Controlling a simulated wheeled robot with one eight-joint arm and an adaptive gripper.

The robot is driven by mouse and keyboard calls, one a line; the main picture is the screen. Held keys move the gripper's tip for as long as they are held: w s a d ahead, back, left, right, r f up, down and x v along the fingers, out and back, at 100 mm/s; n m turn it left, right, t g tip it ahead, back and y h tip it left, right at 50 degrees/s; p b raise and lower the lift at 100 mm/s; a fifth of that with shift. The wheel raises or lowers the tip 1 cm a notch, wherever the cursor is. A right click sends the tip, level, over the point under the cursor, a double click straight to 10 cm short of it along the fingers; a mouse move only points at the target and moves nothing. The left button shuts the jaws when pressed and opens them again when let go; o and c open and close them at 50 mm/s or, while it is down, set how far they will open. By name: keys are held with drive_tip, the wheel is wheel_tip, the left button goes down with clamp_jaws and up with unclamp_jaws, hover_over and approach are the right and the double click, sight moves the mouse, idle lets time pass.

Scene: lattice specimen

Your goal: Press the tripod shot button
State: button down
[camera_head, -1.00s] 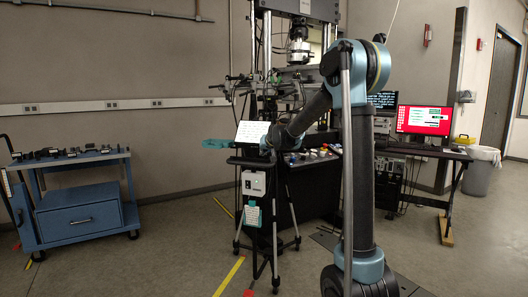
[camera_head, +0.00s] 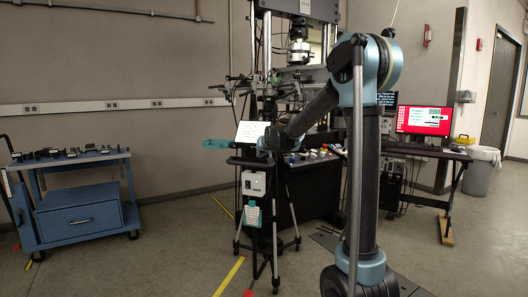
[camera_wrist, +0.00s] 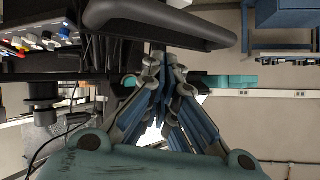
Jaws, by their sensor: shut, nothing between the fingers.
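The tripod (camera_head: 274,215) stands before the test frame, with a white box (camera_head: 253,183) on its front and a teal tag below. A pale panel with lines of text (camera_head: 252,133) is at its top. I cannot clearly make out the shot button. A teal bar (camera_head: 215,144) sticks out left of the panel; it also shows behind my fingers in the wrist view (camera_wrist: 240,81). My gripper (camera_wrist: 167,70) is shut and empty, beside the tripod's dark curved bar (camera_wrist: 165,27). In the head view my arm's end is beside the panel, fingertips not distinguishable.
A blue cart (camera_head: 80,220) stands at the left with small parts on top. A dark bench with coloured knobs (camera_head: 312,155) is behind the tripod. A desk with a red screen (camera_head: 423,120) is at the right. Floor between cart and tripod is clear.

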drive_tip(key=shift+s+a, duration=0.2)
drive_tip(key=shift+s, duration=0.35)
drive_tip(key=shift+s+a, duration=0.15)
drive_tip(key=shift+s, duration=0.35)
drive_tip(key=s+d+f+g+h, duration=0.2)
drive_tip(key=s+d+f, duration=0.1)
drive_tip(key=s+d, duration=0.75)
drive_tip(key=s+d+f+g+h, duration=0.15)
drive_tip(key=s+d+f, duration=0.25)
drive_tip(key=s+d, duration=0.65)
drive_tip(key=s+d+f+g, duration=0.2)
drive_tip(key=s+f, duration=0.2)
drive_tip(key=s, duration=0.5)
drive_tip(key=s+d+f+g, duration=0.1)
drive_tip(key=s+f, duration=0.4)
drive_tip(key=s, duration=0.5)
drive_tip(key=s+d+f+m+g, duration=0.1)
drive_tip(key=s+f, duration=0.4)
drive_tip(key=s, duration=0.5)
drive_tip(key=shift+s+d+f+g+h, duration=0.25)
drive_tip(key=shift+d+g+h, duration=0.2)
drive_tip(key=shift+d+g, duration=0.6)
drive_tip(key=shift+d, duration=0.2)
